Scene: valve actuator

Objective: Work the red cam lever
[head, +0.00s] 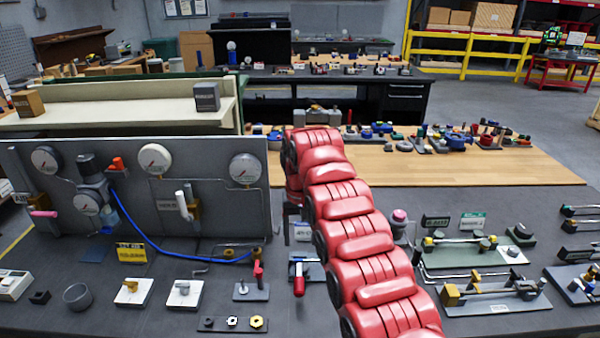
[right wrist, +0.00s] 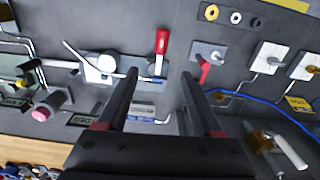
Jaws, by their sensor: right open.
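A red-handled lever (head: 299,283) stands on a grey plate near the front middle of the bench. In the right wrist view its red handle (right wrist: 162,42) lies beyond the fingertips, between their lines. A second, smaller red lever (head: 258,271) stands on its own grey plate to the left; it also shows in the right wrist view (right wrist: 204,70), near the right-hand fingertip. I cannot tell for certain which is the cam lever. My right gripper (right wrist: 160,75) is open and empty, its fingers apart above the bench. In the head view my red-sleeved arm hides most of it. My left gripper is not in view.
A grey panel with gauges (head: 155,159) stands at the left, with a blue hose (head: 170,249) running along the bench. White plates with knobs (head: 184,294) and a strip of nuts (head: 232,323) lie at the front. Rod fixtures (head: 492,296) fill the right.

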